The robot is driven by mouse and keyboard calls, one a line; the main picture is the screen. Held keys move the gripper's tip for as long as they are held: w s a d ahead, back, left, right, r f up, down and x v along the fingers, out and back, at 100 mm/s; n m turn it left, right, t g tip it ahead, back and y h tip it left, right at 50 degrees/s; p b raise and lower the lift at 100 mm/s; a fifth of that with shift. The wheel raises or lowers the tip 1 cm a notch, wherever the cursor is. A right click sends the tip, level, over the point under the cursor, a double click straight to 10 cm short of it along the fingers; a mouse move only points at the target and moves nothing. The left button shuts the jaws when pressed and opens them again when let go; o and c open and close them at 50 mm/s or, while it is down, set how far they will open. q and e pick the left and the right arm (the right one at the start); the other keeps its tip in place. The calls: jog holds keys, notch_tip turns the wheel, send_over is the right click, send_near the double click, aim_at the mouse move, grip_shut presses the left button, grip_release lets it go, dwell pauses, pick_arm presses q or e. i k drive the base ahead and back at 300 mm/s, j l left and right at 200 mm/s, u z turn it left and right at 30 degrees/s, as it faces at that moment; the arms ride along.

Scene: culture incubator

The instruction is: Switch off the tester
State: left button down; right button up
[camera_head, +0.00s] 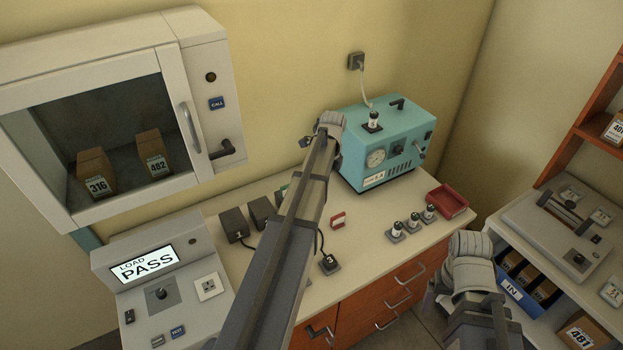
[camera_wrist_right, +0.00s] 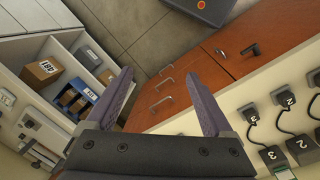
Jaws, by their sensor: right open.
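The tester, a grey console (camera_head: 110,268), stands at the lower left in the head view. Its lit screen (camera_head: 146,263) reads LOAD PASS. On its sloped front are a black knob or lever (camera_head: 161,293), an empty socket (camera_head: 208,287), a small dark rocker-like control (camera_head: 130,316) and a blue button (camera_head: 178,331). My right gripper (camera_wrist_right: 164,76) is open in the right wrist view, with nothing between its two fingers. It points over the drawer fronts and floor, away from the tester, which that view does not show.
A teal gauge machine (camera_head: 385,148) stands at the back of the counter. Numbered black plugs (camera_head: 330,263), several small fittings (camera_head: 396,230) and a red tray (camera_head: 447,200) lie before it. A wall cabinet (camera_head: 192,95) hangs above the tester. Shelving (camera_head: 548,215) stands right.

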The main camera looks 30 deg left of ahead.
aim_at(130, 314)
jog(key=k, duration=1.25)
jog(key=u, duration=1.65)
jog(key=i+l, duration=0.15)
jog(key=l, duration=0.25)
jog(key=i+l, duration=0.15)
jog(key=l, duration=0.25)
jog(key=i+l, duration=0.15)
jog(key=l, duration=0.2)
